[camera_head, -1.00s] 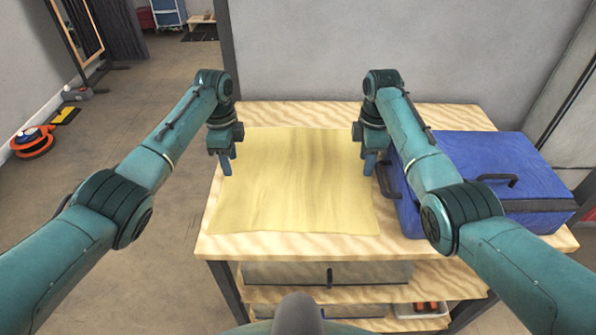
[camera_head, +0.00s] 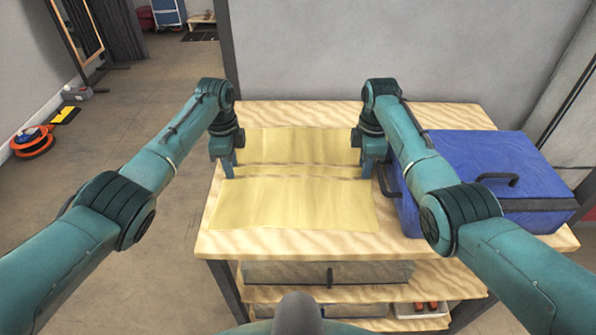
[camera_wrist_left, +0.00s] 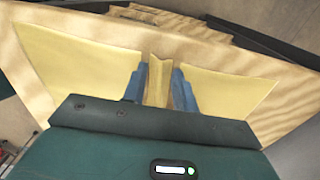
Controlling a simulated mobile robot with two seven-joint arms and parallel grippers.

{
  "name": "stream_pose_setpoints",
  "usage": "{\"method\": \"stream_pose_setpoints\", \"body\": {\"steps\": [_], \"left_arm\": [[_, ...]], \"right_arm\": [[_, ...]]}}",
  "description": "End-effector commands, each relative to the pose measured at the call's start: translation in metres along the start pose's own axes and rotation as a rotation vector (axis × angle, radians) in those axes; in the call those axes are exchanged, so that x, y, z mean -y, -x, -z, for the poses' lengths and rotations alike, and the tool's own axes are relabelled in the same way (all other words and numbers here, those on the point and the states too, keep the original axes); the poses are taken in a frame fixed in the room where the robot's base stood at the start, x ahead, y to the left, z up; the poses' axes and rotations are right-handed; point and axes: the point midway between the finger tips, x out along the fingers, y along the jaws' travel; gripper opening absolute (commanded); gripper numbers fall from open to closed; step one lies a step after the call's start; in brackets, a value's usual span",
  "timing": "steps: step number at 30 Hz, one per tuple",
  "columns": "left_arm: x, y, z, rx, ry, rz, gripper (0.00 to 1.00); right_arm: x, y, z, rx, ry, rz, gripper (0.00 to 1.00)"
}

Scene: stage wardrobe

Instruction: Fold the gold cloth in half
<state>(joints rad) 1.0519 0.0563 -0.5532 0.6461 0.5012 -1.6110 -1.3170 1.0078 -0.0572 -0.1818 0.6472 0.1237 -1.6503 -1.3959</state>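The gold cloth (camera_head: 285,205) lies on the wooden table, with a narrow raised ridge running left to right across its middle between a far part and a near part. My left gripper (camera_head: 228,166) is at the cloth's left edge, at the end of this ridge. In the left wrist view its blue fingers (camera_wrist_left: 159,90) close on a bunched strip of the cloth (camera_wrist_left: 55,60), which spreads flat on both sides. My right gripper (camera_head: 367,168) is at the right end of the ridge. Its fingers look close together at the cloth's edge, but their grip is partly hidden.
A blue case (camera_head: 490,160) with a black handle stands on the right of the table (camera_head: 290,243), close to my right gripper. A grey wall (camera_head: 400,50) is behind the table. Shelves below hold boxes. The floor on the left is open, with an orange cable reel (camera_head: 33,142).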

Motion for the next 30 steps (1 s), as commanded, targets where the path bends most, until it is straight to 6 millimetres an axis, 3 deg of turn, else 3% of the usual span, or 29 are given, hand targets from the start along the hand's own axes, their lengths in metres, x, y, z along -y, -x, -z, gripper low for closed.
{"method": "stream_pose_setpoints", "body": {"steps": [20,30], "left_arm": [[-0.0004,-0.0009,-0.0005,0.001,0.001,-0.002,0.00],[-0.0004,-0.0010,-0.0005,0.001,0.001,-0.002,0.00]], "right_arm": [[0.0007,-0.0013,-0.0003,0.001,0.000,0.002,0.00],[0.0008,-0.0014,-0.0004,0.001,-0.001,0.003,0.00]]}}
